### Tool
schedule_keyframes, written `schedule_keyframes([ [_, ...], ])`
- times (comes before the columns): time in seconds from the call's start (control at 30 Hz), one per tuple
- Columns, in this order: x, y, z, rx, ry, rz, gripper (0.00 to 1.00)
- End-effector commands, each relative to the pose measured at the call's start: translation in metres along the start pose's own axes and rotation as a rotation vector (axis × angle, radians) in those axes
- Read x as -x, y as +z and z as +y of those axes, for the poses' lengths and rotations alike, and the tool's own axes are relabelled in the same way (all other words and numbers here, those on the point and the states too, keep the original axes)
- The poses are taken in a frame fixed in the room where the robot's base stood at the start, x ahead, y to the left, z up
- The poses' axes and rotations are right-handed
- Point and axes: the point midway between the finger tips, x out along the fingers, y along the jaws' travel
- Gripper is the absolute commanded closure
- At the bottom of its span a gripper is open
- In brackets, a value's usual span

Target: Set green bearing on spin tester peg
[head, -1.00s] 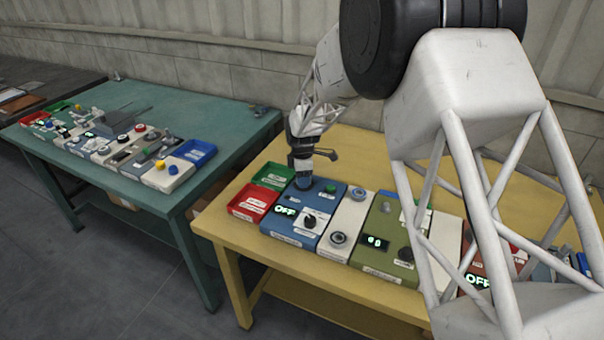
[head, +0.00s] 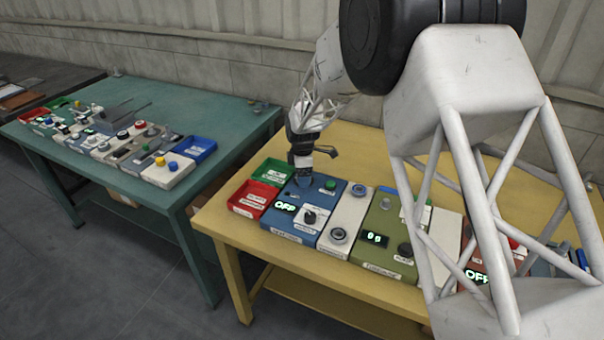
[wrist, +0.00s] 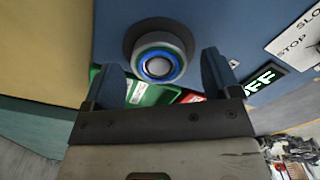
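The spin tester appears to be the blue unit (head: 287,222) with a lit OFF display at the left of the yellow table. My gripper (head: 304,190) points down over its back left part. In the wrist view my gripper (wrist: 161,72) has its two blue fingers apart. Between their tips shows a round grey part with a blue ring (wrist: 158,64), on a dark round base on the blue panel. The fingers look clear of its sides; their height relative to it is hard to tell. Any peg inside the ring is hidden or unclear.
Red (head: 255,198) and green (head: 272,172) bins adjoin the unit's left side. A green button (head: 330,184) and black knob (head: 309,217) stand on it. A pale unit (head: 345,225) and olive unit (head: 378,250) sit to its right. A teal table (head: 120,100) stands left.

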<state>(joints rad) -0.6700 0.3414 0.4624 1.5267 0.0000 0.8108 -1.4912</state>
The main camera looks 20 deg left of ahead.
Motion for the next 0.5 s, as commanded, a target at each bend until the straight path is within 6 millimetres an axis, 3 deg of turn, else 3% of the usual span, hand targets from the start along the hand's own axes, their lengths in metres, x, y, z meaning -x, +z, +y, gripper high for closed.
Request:
schedule_keyframes([
  [0.33,0.001,0.000,0.000,0.000,0.000,0.000,0.16],
  [0.5,0.011,0.000,0.000,0.000,0.001,0.000,0.16],
])
